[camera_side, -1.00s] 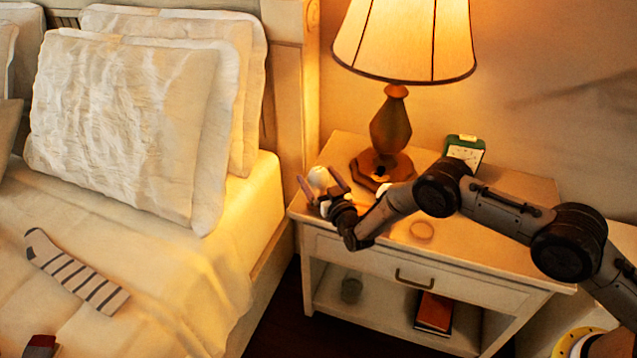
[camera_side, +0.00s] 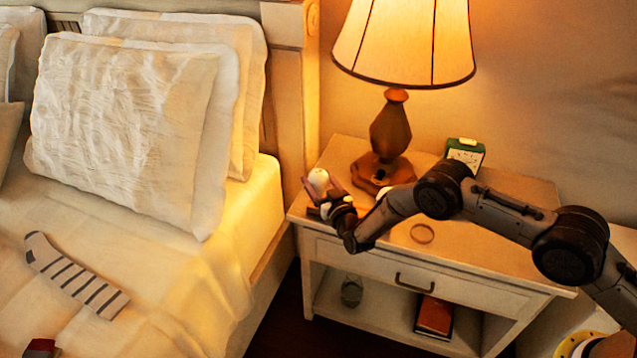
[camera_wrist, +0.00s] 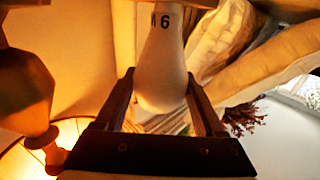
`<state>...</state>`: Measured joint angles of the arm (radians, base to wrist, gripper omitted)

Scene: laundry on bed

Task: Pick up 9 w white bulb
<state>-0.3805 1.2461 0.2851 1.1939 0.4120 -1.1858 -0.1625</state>
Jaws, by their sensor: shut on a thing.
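The white bulb (camera_side: 318,181) is at the front left corner of the nightstand, beside the lamp base. My gripper (camera_side: 321,186) is shut on it, with one finger on each side. In the wrist view the bulb (camera_wrist: 162,65) sits between the two fingers of my gripper (camera_wrist: 161,78). I cannot tell whether the bulb still touches the nightstand top.
The nightstand (camera_side: 480,245) holds a lit lamp (camera_side: 390,130), a green clock (camera_side: 465,153) and a ring-shaped thing (camera_side: 421,233). A small white thing (camera_side: 384,191) lies by the lamp base. The bed with pillows (camera_side: 120,130) and a striped sock (camera_side: 75,275) is left.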

